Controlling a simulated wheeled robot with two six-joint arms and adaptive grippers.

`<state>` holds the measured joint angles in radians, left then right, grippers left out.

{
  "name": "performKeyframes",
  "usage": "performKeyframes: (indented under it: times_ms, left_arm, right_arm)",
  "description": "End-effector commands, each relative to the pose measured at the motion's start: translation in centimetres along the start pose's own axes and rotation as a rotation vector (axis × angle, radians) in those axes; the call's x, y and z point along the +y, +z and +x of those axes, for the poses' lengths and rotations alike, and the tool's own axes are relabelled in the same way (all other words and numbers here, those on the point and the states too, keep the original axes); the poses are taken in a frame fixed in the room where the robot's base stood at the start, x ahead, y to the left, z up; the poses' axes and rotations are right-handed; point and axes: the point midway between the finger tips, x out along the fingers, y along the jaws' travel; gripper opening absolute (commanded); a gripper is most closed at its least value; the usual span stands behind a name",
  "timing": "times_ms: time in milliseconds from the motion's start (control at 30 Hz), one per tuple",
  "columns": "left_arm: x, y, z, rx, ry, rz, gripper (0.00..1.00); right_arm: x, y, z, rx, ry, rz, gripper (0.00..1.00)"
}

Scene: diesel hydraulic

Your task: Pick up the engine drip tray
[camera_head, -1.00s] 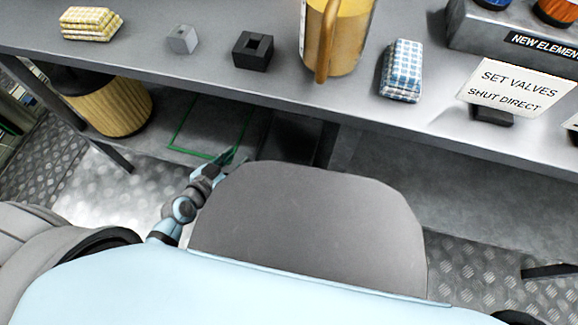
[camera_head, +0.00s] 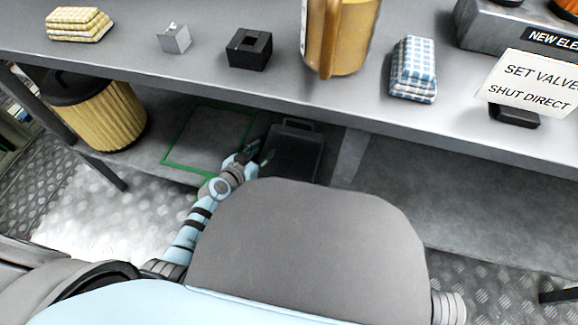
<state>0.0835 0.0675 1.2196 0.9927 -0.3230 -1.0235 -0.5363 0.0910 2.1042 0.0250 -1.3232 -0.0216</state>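A black tray (camera_head: 293,152), which looks like the engine drip tray, sits on the lower shelf under the bench. A raised handle-like bar shows at its far edge, and my own body hides its near part. My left gripper (camera_head: 256,154) reaches under the bench and is just left of the tray. Its fingers are small and dark, so I cannot tell whether they are open or touching the tray. My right gripper is not in view.
The bench top (camera_head: 160,62) overhangs the shelf. A green outlined square (camera_head: 208,137) left of the tray is bare. A ribbed yellow filter (camera_head: 105,115) stands further left. Folded cloths, blocks, a yellow jug (camera_head: 338,38) and a sign (camera_head: 535,82) are on the bench.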

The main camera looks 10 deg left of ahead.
Motion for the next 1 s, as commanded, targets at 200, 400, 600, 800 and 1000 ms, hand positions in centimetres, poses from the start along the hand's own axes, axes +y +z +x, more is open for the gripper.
performKeyframes:
  times_ms: [200, 400, 600, 800, 1000]
  left_arm:
    - [0.0, -0.06, 0.08, 0.0, 0.0, 0.0, 0.33]
    - [-0.01, -0.05, 0.06, 0.0, 0.0, 0.0, 0.02]
    - [-0.01, -0.04, 0.06, 0.0, 0.0, 0.0, 0.0]
    - [-0.01, -0.15, 0.07, 0.002, -0.001, -0.001, 0.0]
    - [-0.01, -0.35, -0.03, 0.002, -0.001, 0.0, 0.0]
  right_arm:
    - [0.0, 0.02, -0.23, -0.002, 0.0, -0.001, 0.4]
    - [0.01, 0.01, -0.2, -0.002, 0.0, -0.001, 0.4]
    - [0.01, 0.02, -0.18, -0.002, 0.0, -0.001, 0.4]
    - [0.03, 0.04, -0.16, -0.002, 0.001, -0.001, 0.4]
    - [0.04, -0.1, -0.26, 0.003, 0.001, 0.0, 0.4]
